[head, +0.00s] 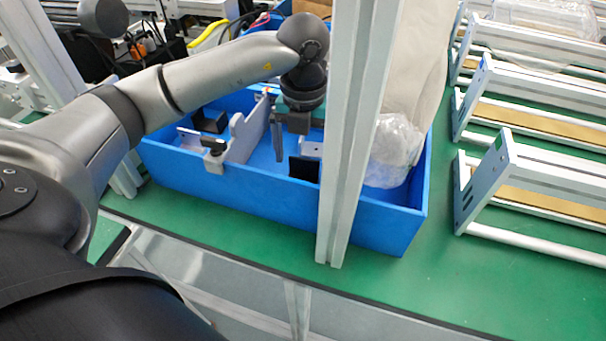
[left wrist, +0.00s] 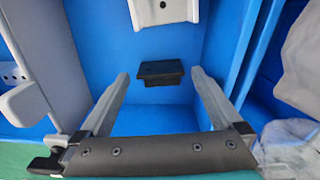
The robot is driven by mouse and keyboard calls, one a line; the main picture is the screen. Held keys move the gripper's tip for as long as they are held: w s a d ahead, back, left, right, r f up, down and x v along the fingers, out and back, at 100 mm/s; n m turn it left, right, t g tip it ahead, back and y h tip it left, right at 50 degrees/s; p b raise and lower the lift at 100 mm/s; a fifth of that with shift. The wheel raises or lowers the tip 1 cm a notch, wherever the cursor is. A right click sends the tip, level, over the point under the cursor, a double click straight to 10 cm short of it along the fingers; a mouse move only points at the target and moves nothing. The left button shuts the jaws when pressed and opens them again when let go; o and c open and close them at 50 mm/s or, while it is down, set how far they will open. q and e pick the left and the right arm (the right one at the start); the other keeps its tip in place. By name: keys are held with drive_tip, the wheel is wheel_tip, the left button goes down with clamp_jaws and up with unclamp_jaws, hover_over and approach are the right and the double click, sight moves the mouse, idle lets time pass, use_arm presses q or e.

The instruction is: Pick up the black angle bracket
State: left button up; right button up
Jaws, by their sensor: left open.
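A black angle bracket (head: 305,170) is in the blue bin (head: 240,190) near its front wall, in the head view. In the left wrist view the black bracket (left wrist: 160,72) shows beyond and between my fingertips, apart from both. My left gripper (head: 288,148) reaches down into the bin, open and empty; its two grey fingers (left wrist: 160,80) frame the bracket in the wrist view. Another black piece (head: 208,122) lies in the left part of the bin. My right gripper is not in view.
A grey plate with a black knob (head: 240,135) stands left of my gripper. A pale grey bracket (left wrist: 165,12) lies behind the black one. A clear plastic bag (head: 395,150) fills the bin's right end. An aluminium post (head: 345,190) stands in front of the bin.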

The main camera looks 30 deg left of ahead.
sight(307, 170)
use_arm(q)
wheel_tip(307, 170, down, 3)
drive_tip(key=shift+r, duration=0.15)
drive_tip(key=shift+c, duration=0.2)
drive_tip(key=c, duration=1.3)
